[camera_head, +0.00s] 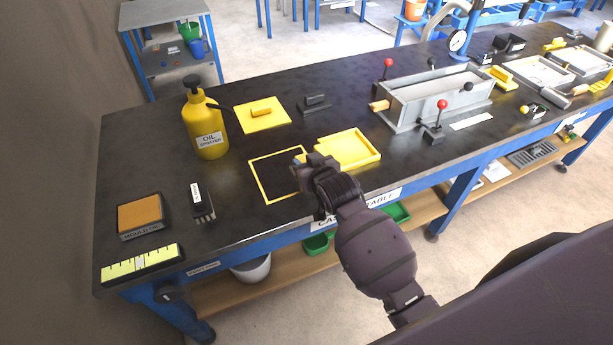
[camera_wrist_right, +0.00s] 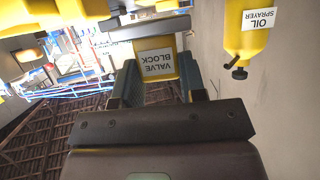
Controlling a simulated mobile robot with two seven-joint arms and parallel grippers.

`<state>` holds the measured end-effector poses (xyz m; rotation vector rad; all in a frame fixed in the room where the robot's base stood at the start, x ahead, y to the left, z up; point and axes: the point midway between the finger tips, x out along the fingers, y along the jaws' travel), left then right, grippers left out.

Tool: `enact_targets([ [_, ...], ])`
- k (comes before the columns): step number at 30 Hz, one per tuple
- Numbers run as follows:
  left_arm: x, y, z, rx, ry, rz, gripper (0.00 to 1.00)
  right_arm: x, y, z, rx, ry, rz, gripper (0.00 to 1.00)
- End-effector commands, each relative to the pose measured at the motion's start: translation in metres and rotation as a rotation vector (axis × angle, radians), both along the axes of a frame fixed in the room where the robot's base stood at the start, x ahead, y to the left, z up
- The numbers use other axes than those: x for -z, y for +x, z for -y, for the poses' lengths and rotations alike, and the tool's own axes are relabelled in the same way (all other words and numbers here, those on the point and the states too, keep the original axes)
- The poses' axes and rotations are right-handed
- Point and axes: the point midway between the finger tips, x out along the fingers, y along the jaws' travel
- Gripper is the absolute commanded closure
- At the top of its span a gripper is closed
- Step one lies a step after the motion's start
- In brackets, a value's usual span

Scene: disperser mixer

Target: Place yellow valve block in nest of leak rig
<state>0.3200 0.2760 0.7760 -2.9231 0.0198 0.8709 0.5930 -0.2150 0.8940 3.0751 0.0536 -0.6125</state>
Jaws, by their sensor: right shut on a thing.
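The yellow valve block (camera_wrist_right: 157,70) is between the two fingers of my right gripper (camera_wrist_right: 158,83) in the right wrist view, its label upside down. My right gripper also shows in the head view (camera_head: 308,163), low over the table between a yellow square outline and a yellow tray. The block is hidden there behind the gripper. I cannot tell for sure which fixture is the leak rig; a grey open box (camera_head: 437,97) with red-knobbed clamps stands further right, and a round gauge (camera_head: 457,41) is behind it. My left gripper is not in view.
The yellow outline (camera_head: 262,188) on the dark table is empty. A yellow tray (camera_head: 350,150) lies right beside my gripper. A yellow oil sprayer (camera_head: 205,125), a yellow plate (camera_head: 245,118) and a dark block (camera_head: 315,103) stand behind. An orange pad (camera_head: 141,215) lies at left.

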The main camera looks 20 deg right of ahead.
Motion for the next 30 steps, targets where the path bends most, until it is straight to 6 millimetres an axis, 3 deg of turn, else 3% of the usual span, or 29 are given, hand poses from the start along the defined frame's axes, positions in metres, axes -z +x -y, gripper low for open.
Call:
enact_targets([
  [12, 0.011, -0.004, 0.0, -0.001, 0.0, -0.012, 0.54, 0.043, 0.0, 0.0, 0.001, 0.0, -0.001, 0.93],
  [23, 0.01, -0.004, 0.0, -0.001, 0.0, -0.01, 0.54, 0.045, 0.0, 0.0, 0.0, 0.0, 0.001, 0.93],
  [24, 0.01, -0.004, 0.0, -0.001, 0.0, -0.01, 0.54, 0.046, 0.0, 0.0, 0.001, 0.0, -0.001, 0.6],
  [29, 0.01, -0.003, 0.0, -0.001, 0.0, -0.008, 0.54, 0.045, 0.0, 0.0, 0.0, 0.0, 0.0, 0.36],
  [30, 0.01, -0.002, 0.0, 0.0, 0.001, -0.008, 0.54, 0.045, 0.0, 0.0, 0.0, 0.0, 0.0, 0.36],
])
